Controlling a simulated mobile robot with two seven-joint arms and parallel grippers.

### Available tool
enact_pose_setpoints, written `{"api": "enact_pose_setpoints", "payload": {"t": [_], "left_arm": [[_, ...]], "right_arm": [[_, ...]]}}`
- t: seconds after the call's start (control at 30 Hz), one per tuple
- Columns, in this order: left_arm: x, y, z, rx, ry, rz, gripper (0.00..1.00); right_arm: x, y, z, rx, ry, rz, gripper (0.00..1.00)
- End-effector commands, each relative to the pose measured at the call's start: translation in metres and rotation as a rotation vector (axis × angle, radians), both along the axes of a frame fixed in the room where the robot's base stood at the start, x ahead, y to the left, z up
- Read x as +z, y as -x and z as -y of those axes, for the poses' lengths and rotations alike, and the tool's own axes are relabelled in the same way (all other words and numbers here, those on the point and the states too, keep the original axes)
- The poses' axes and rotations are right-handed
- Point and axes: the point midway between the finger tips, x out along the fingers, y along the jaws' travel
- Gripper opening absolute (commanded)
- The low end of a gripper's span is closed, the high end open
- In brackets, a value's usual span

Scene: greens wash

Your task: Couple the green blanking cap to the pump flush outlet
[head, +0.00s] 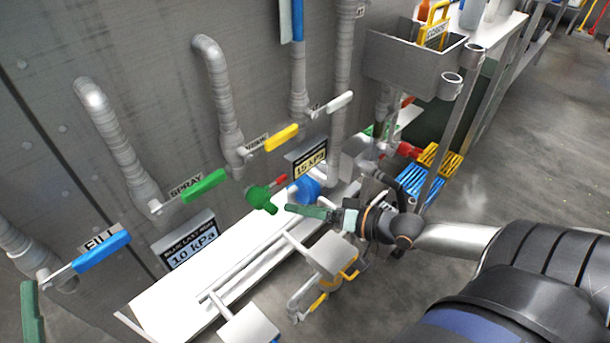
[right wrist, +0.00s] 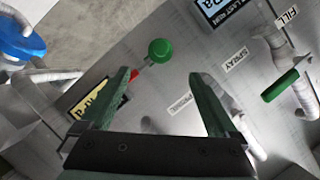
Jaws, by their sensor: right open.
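The green cap (head: 262,198) is a round green piece low by the wall, with a small red part next to it. It also shows ahead of my fingers in the right wrist view (right wrist: 160,50). My right gripper (head: 300,212) reaches in from the right, just right of the cap in the picture. Its dark green fingers are apart and empty (right wrist: 165,90), not touching the cap. Which fitting is the pump flush outlet I cannot tell. A dark green piece at the left edge (head: 31,312) looks like a finger of my left gripper; its opening does not show.
Valve handles line the wall: blue FILL (head: 101,251), green SPRAY (head: 204,185), yellow (head: 281,137). A blue round fitting (head: 307,188) is behind my right gripper. A white bench (head: 165,300) with bars lies below. A grey bin (head: 415,62) stands at back right.

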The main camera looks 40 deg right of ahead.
Motion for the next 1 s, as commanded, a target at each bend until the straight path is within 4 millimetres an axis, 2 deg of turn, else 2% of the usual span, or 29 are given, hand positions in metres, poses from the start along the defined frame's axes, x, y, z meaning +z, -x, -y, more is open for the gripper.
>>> {"api": "enact_pose_setpoints", "payload": {"t": [0.27, 0.4, 1.0], "left_arm": [[0.021, 0.018, 0.003, -0.026, -0.001, 0.125, 0.50], [0.039, 0.037, 0.006, -0.051, -0.005, 0.240, 0.50], [0.007, 0.034, 0.007, -0.076, 0.022, 0.204, 0.50]], "right_arm": [[-0.003, -0.014, -0.004, -0.004, -0.015, 0.004, 0.95], [-0.007, -0.026, -0.010, -0.002, -0.014, 0.005, 0.95], [-0.030, -0.097, -0.042, -0.002, -0.012, 0.003, 0.95]]}}
